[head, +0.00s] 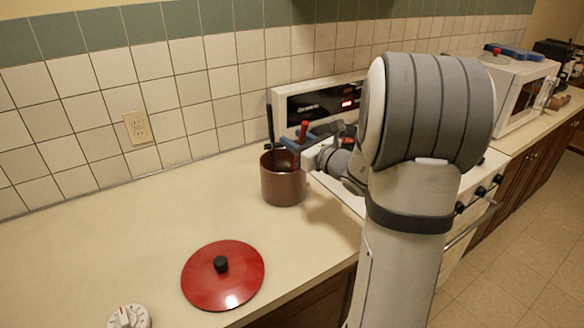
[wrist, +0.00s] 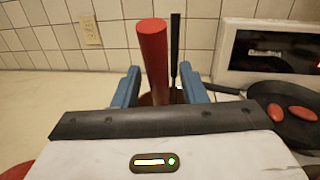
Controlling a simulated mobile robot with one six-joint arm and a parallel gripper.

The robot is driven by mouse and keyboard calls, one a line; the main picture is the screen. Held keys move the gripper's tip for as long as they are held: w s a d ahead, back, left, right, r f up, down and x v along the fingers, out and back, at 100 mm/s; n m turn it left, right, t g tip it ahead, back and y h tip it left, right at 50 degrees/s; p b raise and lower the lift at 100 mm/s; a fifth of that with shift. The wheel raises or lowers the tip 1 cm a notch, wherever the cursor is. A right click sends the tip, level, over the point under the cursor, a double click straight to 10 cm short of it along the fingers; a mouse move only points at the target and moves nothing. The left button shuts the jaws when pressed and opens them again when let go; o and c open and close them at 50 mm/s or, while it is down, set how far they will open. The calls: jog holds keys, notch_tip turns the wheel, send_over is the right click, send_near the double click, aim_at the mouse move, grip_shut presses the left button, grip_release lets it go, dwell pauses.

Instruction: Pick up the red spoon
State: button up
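The red spoon (head: 304,131) stands upright in a brown pot (head: 283,183) on the counter; only its thick red handle shows, and its lower end is hidden. In the wrist view the red spoon handle (wrist: 153,55) rises between the two blue fingers of my gripper (wrist: 161,76). A gap shows on the right of the handle; on the left the finger overlaps close to it, and I cannot tell if they touch. My gripper (head: 302,143) is open over the pot's rim in the head view.
A black-handled utensil (wrist: 175,45) stands in the same pot, close beside the right finger. A dark pan (wrist: 285,115) with two red pieces lies on the right. A red lid (head: 223,275) and a white timer (head: 129,316) lie on the counter. The counter's left is clear.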

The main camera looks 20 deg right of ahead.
jog(key=shift+c, duration=0.6)
grip_shut()
